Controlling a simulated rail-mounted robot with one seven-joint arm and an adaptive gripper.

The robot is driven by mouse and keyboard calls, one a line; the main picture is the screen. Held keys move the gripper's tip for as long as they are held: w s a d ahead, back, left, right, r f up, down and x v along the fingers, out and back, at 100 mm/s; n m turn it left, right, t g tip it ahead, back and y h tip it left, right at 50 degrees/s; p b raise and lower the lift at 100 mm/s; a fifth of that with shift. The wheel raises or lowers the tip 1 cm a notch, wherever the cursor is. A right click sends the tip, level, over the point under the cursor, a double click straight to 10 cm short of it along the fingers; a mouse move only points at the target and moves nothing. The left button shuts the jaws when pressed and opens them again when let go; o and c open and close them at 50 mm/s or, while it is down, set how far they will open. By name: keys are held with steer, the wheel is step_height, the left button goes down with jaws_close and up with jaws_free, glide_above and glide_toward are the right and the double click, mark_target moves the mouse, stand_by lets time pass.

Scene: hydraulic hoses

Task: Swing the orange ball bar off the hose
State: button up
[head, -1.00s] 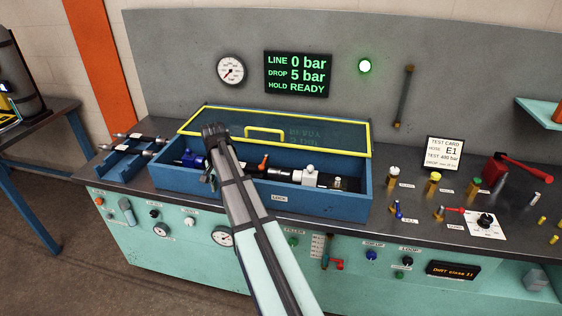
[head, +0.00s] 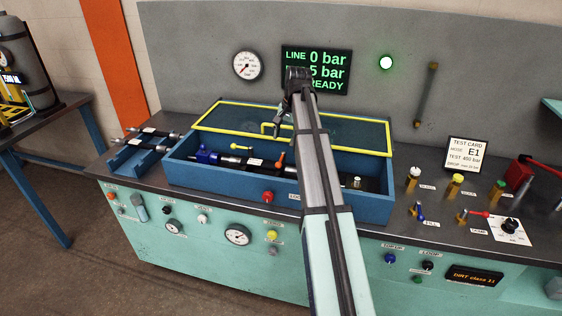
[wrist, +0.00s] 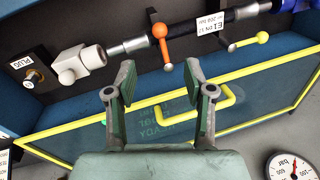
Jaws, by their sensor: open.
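The orange ball bar (head: 281,158) stands on the dark hose (wrist: 200,27) inside the blue test box. In the wrist view the orange ball bar (wrist: 161,40) lies across the hose, beyond my fingertips. My gripper (wrist: 159,78) is open and empty, with the orange bar roughly ahead of the gap between its fingers and apart from them. In the head view my gripper (head: 281,112) hangs above the box near the raised lid, and my arm hides part of the box. A yellow ball bar (wrist: 250,41) sits farther along the hose.
The yellow-edged lid (head: 212,123) stands open behind the box (head: 190,183), its yellow handle (wrist: 218,107) close to my fingers. A white fitting (wrist: 78,64) and a plug (wrist: 34,77) are at the hose end. Valves stand on the bench to the right.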

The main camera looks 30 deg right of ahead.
mark_target(279, 163)
steer(key=f+p, duration=0.1)
steer(key=f, duration=0.3)
steer(key=w+a+f+p, duration=0.1)
steer(key=f, duration=0.3)
steer(key=f+p, duration=0.1)
steer(key=f, duration=0.3)
steer(key=shift+w+a+f, duration=0.2)
steer(key=shift+w, duration=0.2)
jaws_close()
